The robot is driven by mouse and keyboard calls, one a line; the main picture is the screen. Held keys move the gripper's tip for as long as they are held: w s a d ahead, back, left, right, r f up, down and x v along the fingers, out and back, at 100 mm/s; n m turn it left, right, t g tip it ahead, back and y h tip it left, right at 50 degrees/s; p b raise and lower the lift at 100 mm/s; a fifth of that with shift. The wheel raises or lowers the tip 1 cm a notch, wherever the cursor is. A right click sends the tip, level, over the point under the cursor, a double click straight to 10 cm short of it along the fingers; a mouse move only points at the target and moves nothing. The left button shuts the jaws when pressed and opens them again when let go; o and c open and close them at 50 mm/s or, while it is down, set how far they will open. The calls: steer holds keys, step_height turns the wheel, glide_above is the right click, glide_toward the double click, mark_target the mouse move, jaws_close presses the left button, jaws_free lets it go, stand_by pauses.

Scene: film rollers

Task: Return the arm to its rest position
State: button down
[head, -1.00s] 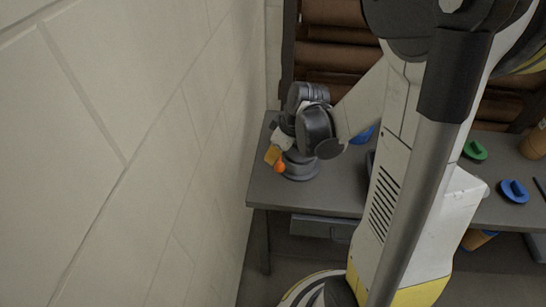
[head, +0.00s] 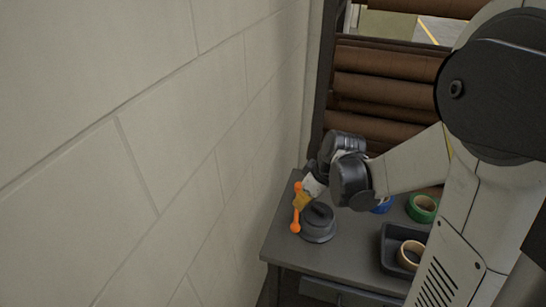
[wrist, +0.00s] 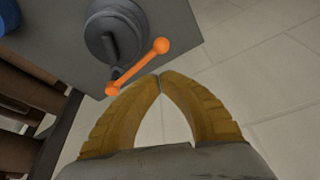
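My gripper (wrist: 160,77) has two yellow fingers whose tips meet in the wrist view, with nothing visible between them. In the head view my gripper (head: 302,203) hangs over the left end of the grey table (head: 335,258). An orange bar with a ball at each end (wrist: 140,66) lies just beyond the fingertips in the wrist view; I cannot tell whether they touch. The bar also shows in the head view (head: 296,212), beside a dark grey round device (head: 318,226). The same device (wrist: 112,35) stands on the table in the wrist view.
A light block wall (head: 170,130) rises close to the left of the table. A dark tray (head: 394,236) with a tan ring (head: 411,254), a green ring (head: 422,207) and a blue item (head: 382,205) are to the right. Brown rollers (head: 385,90) stand behind.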

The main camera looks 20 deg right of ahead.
steer(key=s+a+r+m+t+h+b, duration=0.2)
steer(key=s+a+r+m, duration=0.4)
steer(key=s+r, duration=0.5)
steer(key=shift+s+a+r+t, duration=0.15)
steer(key=shift+s+a+t, duration=0.05)
steer(key=shift+s+t, duration=0.75)
